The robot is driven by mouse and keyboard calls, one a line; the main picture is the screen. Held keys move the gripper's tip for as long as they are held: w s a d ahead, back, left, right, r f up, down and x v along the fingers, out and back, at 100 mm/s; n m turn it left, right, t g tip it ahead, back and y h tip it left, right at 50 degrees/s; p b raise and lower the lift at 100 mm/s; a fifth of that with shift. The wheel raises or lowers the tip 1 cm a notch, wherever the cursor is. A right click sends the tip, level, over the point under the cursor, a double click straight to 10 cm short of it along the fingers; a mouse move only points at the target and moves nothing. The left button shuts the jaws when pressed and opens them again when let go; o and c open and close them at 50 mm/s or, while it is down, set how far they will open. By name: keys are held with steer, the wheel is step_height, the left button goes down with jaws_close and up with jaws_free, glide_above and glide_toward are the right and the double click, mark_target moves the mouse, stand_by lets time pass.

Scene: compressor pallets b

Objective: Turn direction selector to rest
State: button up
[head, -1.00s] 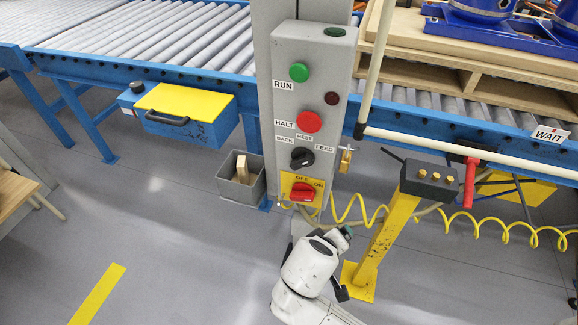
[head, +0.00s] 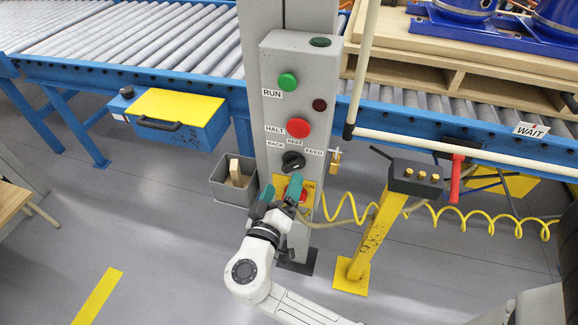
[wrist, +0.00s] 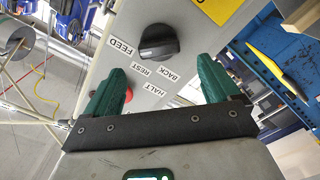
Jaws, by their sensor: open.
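The direction selector (head: 293,162) is a black knob on the grey control panel, below the labels BACK, REST and FEED. Its ridge lies mostly crosswise, not up toward REST; I cannot tell for certain which end is the pointer. In the wrist view the selector (wrist: 159,42) sits beyond the fingertips, between their lines and slightly left of centre. My gripper (head: 281,188) is open and empty, its green fingers just below the selector in the head view and apart from it. The fingers partly hide the red OFF/ON switch (head: 304,196).
The panel also carries a green RUN button (head: 287,82), a red HALT button (head: 298,128) and a dark red lamp (head: 319,105). A brass padlock (head: 335,161) hangs at the panel's right side. A yellow post with a button box (head: 416,177) and coiled yellow cable stands to the right.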

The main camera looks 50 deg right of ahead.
mark_target(289, 169)
steer(key=p+x, duration=0.1)
steer(key=x, duration=0.5)
steer(key=shift+d, duration=0.3)
steer(key=shift+c, duration=0.4)
steer(key=c, duration=1)
steer(key=n, duration=0.4)
steer(key=shift+f+n, duration=0.1)
steer(key=shift+n, duration=0.2)
steer(key=n, duration=0.4)
steer(key=shift+f, duration=0.1)
steer(key=shift+a, duration=0.1)
